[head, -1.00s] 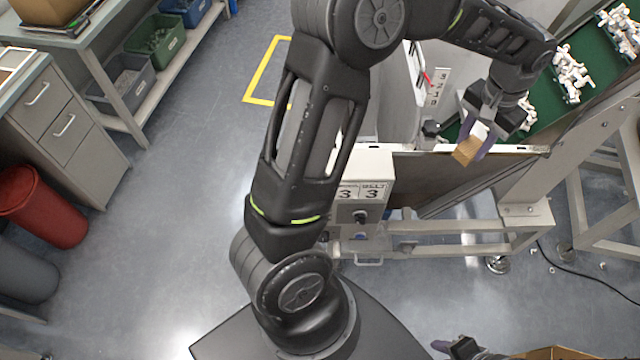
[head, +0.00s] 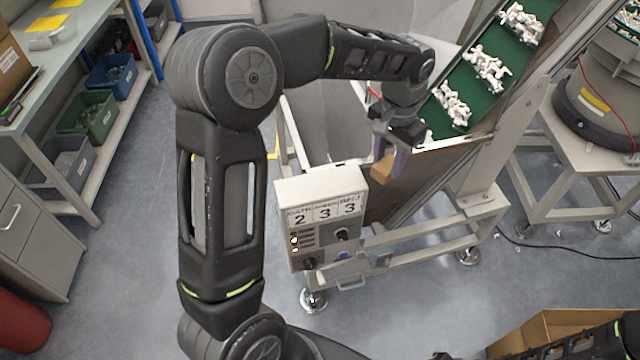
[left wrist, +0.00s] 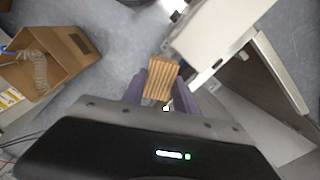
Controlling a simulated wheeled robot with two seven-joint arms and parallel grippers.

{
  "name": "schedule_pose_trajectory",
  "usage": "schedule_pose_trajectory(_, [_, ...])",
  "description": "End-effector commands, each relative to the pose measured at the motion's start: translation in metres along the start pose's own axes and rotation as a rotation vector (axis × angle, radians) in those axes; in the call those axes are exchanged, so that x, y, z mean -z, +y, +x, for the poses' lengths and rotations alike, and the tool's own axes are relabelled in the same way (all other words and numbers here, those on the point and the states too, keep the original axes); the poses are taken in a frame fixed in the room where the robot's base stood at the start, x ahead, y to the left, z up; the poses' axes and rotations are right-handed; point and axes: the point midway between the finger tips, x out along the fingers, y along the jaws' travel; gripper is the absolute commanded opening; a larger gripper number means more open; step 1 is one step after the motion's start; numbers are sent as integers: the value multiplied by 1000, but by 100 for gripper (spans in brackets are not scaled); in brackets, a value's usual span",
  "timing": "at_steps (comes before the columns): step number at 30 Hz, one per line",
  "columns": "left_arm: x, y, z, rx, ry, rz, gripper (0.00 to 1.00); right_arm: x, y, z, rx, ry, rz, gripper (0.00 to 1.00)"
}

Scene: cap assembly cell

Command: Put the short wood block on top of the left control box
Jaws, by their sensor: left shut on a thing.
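The short wood block (head: 382,168) is light brown and is held between the purple fingers of my left gripper (head: 388,160). In the left wrist view the grooved block (left wrist: 161,79) sits between the fingers of the left gripper (left wrist: 160,88). The control box (head: 320,205) is pale grey, with the digits 2, 3, 3 on its front and knobs below. The block is to the right of the box's top and apart from it. A pale box surface (left wrist: 218,32) shows beside the block in the left wrist view.
A green conveyor (head: 487,72) with white parts rises behind the gripper. A grey bin (head: 325,125) stands behind the control box. A cardboard box (head: 550,328) is at the lower right. Shelves with coloured bins (head: 110,75) stand at the left.

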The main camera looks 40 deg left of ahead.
Motion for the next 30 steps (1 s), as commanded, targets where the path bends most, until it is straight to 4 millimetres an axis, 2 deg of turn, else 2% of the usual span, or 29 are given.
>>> schedule_pose_trajectory(5, [-21, -26, -16, -2, 6, 345, 0, 1, 3, 11, 3, 3, -1, 36])
schedule_pose_trajectory(12, [-64, -62, -45, 0, 8, 981, 0, 2, 6, 25, 8, 8, -4, 36])
schedule_pose_trajectory(21, [-121, -91, -74, 3, 3, 1725, 0, 3, 9, 39, 13, 14, -8, 36])
schedule_pose_trajectory(25, [-136, -96, -81, 3, 0, 1923, 0, 3, 9, 42, 15, 15, -9, 36])
schedule_pose_trajectory(30, [-144, -98, -86, 3, -2, 2031, 0, 3, 9, 42, 15, 16, -9, 36])
